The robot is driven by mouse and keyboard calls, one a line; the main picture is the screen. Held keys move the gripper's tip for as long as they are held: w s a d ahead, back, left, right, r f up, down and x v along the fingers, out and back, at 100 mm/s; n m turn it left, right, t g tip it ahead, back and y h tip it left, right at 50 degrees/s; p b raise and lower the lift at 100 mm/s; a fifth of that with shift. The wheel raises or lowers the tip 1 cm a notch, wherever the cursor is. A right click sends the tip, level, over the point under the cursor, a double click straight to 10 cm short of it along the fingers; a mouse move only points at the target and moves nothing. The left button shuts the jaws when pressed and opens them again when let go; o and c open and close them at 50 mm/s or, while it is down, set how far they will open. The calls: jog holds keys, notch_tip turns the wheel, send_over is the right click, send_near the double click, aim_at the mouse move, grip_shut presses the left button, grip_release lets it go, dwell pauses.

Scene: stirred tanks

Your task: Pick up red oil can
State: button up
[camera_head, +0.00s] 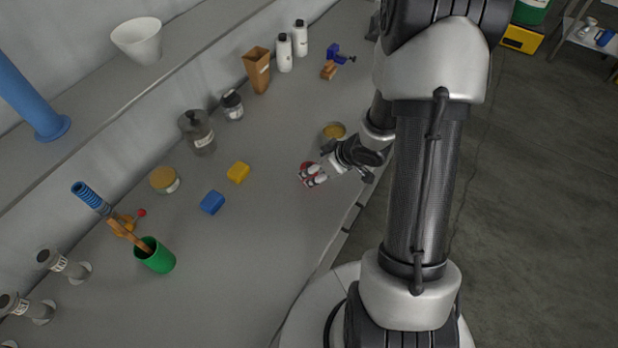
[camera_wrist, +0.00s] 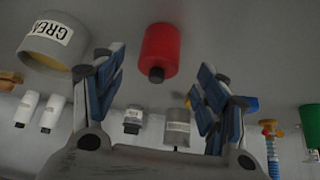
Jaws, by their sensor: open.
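The red oil can (camera_wrist: 160,50) has a dark cap and shows in the upper middle of the wrist view, between and beyond my two fingers. My gripper (camera_wrist: 160,72) is open, with one blue-padded finger on each side and nothing held. In the head view, my gripper (camera_head: 316,176) is low over the near part of the bench, and a little of the red can (camera_head: 306,167) shows right at its fingertips. The fingers hide most of the can there. I cannot tell whether they touch it.
A grease tin (camera_wrist: 55,38) stands close by; it also shows in the head view (camera_head: 335,130). A yellow block (camera_head: 238,173) and a blue block (camera_head: 212,202) lie to the left. A green cup (camera_head: 155,256) holds tools. Bare bench (camera_head: 255,255) lies toward the front.

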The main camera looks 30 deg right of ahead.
jog(key=shift+b+x, duration=1.5)
jog(key=shift+x, duration=1.7)
jog(key=shift+r, duration=0.15)
jog(key=c, duration=1.2)
